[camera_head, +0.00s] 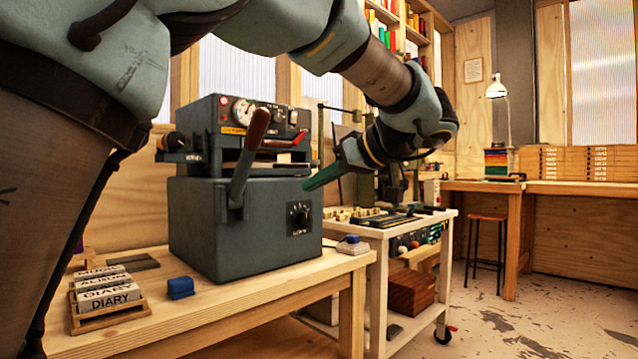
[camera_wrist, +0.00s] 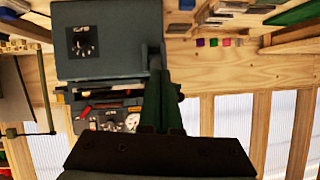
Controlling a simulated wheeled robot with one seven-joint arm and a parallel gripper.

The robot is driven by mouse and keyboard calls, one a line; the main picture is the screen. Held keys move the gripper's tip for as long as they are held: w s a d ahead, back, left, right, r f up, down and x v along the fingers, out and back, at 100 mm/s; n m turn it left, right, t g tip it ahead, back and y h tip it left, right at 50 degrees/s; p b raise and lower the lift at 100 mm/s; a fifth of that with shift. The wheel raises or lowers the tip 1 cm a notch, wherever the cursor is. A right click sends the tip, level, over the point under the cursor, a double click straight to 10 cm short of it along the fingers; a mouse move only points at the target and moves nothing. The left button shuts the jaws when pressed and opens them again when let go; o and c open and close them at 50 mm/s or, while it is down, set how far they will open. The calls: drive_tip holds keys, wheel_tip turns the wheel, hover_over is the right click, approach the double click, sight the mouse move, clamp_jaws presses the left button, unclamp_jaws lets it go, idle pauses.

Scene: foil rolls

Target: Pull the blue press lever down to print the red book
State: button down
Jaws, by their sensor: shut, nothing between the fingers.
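The press (camera_head: 240,230) is a dark grey-blue machine on the wooden bench, with a gauge on top and a dial on its front. Its lever (camera_head: 240,178) has a grey arm and a brown-red grip, and stands up tilted right at the front. A red flat item (camera_head: 287,139), perhaps the red book, lies in the upper slot; it also shows in the wrist view (camera_wrist: 86,111). My gripper (camera_head: 307,186) has green fingers, shut and empty, right of the lever and apart from it in the head view. In the wrist view my gripper (camera_wrist: 160,75) hides part of the press side.
A wooden rack (camera_head: 112,312) of label blocks and a blue block (camera_head: 180,288) sit on the bench left of the press. A white wheeled cart (camera_head: 380,262) with tools stands to the right.

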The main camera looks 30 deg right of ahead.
drive_tip(key=v, duration=1)
drive_tip(key=shift+s+f+p, duration=0.2)
drive_tip(key=shift+f+p, duration=0.1)
drive_tip(key=shift+d, duration=0.1)
idle(0.8)
drive_tip(key=w+a+f+m+g, duration=0.4)
drive_tip(key=w+a+f+g, duration=0.3)
drive_tip(key=w+a+f, duration=1.05)
drive_tip(key=s+a+f+n+g+h, duration=0.1)
drive_tip(key=s+a+f+g+h, duration=0.15)
drive_tip(key=a+f, duration=0.85)
drive_tip(key=s+a+f+g+h, duration=0.2)
drive_tip(key=s+a+f, duration=0.35)
drive_tip(key=a, duration=0.95)
wheel_tip(320, 180, up, 22)
drive_tip(key=p, duration=2.3)
drive_tip(key=shift+w+f+t, duration=0.15)
drive_tip(key=shift+w+t, duration=0.2)
drive_tip(key=c, duration=1.6)
unclamp_jaws()
